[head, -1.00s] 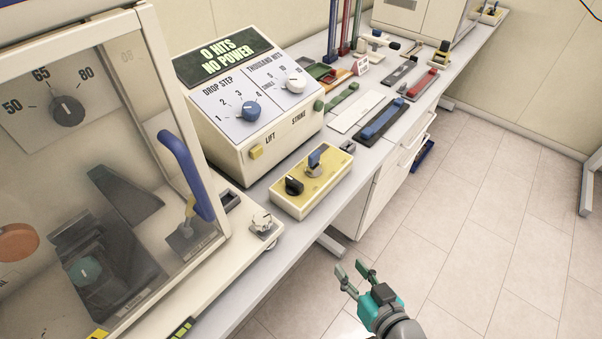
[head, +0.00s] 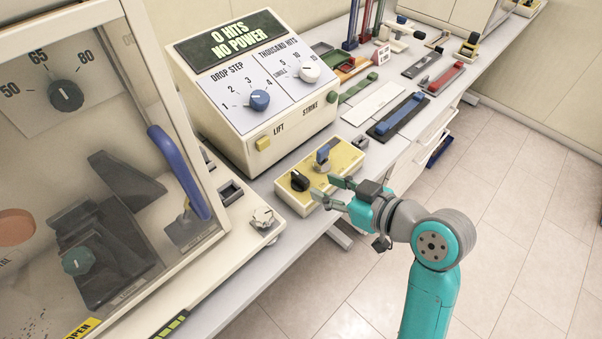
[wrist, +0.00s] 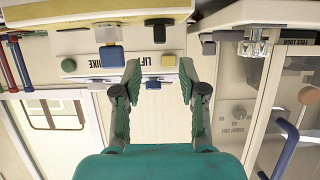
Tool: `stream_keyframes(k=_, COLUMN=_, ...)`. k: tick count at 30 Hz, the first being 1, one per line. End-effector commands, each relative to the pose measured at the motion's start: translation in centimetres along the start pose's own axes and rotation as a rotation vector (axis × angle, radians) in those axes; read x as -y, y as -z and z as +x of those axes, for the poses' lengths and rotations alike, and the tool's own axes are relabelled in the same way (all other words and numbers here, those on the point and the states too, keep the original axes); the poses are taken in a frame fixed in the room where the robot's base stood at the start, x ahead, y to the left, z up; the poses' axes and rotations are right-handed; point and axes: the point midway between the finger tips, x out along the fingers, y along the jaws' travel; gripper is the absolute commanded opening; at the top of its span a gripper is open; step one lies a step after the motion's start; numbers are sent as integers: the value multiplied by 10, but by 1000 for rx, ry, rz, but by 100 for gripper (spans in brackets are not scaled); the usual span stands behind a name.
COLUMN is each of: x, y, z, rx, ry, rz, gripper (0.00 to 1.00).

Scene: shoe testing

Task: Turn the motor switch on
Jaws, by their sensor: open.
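A small cream control box with a yellow top (head: 344,160) sits at the bench's front edge. It carries a black rotary knob (head: 299,181) and a blue-tipped lever (head: 322,154). No readable label shows which one is the motor switch. My gripper (head: 325,188) is open and empty at the front right of the box, its fingertips overlapping the box's front side in the picture. In the upside-down wrist view, the black knob (wrist: 158,30) stands just beyond the gap between my fingers (wrist: 158,85), and the blue lever (wrist: 111,54) is to its left. Contact cannot be told.
A console (head: 250,140) behind the box displays "0 HITS NO POWER". A clear-doored cabinet with a blue handle (head: 180,172) stands at the left. A clear knob (head: 264,217) sits left of the box. Strips and tools lie along the bench to the right. The floor in front is open.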

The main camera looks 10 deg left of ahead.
Motion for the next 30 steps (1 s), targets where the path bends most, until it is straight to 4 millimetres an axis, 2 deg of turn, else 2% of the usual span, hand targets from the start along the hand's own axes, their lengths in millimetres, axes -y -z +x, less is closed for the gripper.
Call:
stream_keyframes(k=9, x=1, y=0, z=57, rx=1, ry=3, rz=0, gripper=42)
stream_keyframes(k=15, x=0, y=-1, z=81, rx=1, ry=1, rz=1, gripper=42)
stream_keyframes(k=21, x=0, y=0, z=89, rx=1, ry=0, rz=1, gripper=42)
stream_keyframes(k=28, x=0, y=-1, z=89, rx=0, ry=-1, rz=1, gripper=42)
stream_keyframes(k=29, x=0, y=-1, z=89, rx=0, ry=-1, rz=1, gripper=37)
stream_keyframes(k=30, x=0, y=-1, z=89, rx=0, ry=-1, rz=1, gripper=27)
